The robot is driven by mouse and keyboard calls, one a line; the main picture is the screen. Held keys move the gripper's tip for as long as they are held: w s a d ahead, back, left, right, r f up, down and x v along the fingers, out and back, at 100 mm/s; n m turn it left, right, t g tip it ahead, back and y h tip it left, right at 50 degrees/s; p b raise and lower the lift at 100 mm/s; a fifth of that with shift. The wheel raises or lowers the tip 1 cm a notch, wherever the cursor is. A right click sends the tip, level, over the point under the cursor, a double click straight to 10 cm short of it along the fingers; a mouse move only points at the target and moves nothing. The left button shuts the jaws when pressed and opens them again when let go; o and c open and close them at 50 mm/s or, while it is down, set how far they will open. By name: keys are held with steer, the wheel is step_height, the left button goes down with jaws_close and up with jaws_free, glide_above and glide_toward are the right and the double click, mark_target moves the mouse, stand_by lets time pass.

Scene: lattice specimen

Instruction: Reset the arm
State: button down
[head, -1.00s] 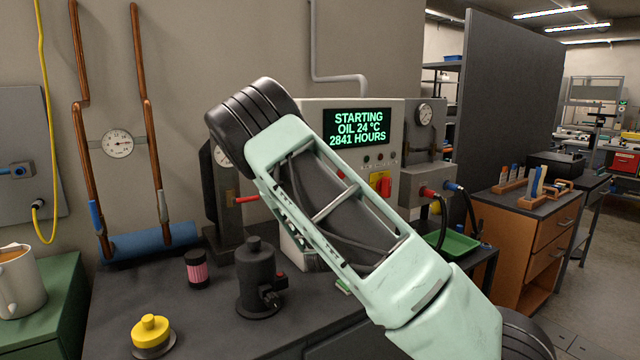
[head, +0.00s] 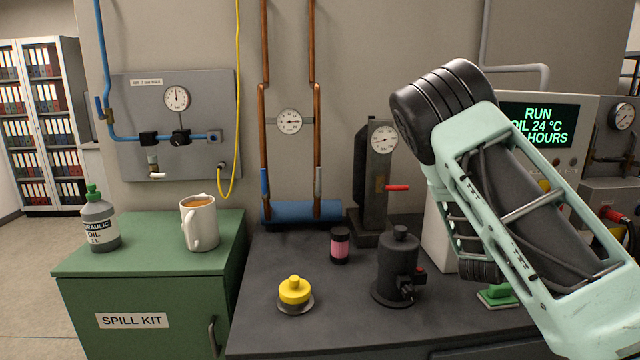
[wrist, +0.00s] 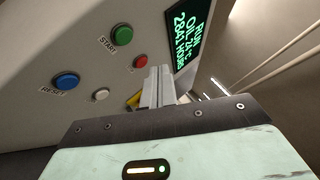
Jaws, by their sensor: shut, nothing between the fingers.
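My gripper (wrist: 157,88) shows in the wrist view with its two fingers together and nothing between them. It is in front of the control box, whose face carries a green START button (wrist: 122,35), a blue RESET button (wrist: 66,82), a red button (wrist: 140,61) and a white button (wrist: 101,95). I cannot tell whether the fingertips touch the box. In the head view my pale green arm covers much of the control box, and the gripper itself is hidden behind it. The box's screen (head: 540,124) reads RUN, with OIL 24 °C and hours below.
The dark bench (head: 250,322) holds a yellow-topped part (head: 295,291), a pink-labelled jar (head: 340,246) and a black cylinder (head: 398,268). A green cabinet (head: 75,268) at left bears a mug (head: 200,228) and an oil bottle (head: 99,222). A gauge stand (head: 372,175) rises behind.

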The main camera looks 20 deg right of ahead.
steer(key=a+f+n+g+y, duration=0.5)
steer(key=a+f+n+y, duration=0.8)
steer(key=a+n, duration=0.35)
steer(key=s+a+r+n+g+y, duration=0.1)
steer(key=s+a+n+g+y, duration=0.2)
steer(key=s+a+n, duration=0.9)
steer(key=s+a+r+n+g+y, duration=0.2)
steer(key=s+a+n+g, duration=0.3)
steer(key=s+a+n, duration=0.6)
steer(key=s+a+y, duration=0.1)
steer(key=s+a, duration=0.4)
steer(key=a, duration=0.3)
steer(key=shift+s+r+n+g, duration=0.3)
steer(key=shift+s+n+g, duration=0.05)
steer(key=shift+s+g, duration=0.05)
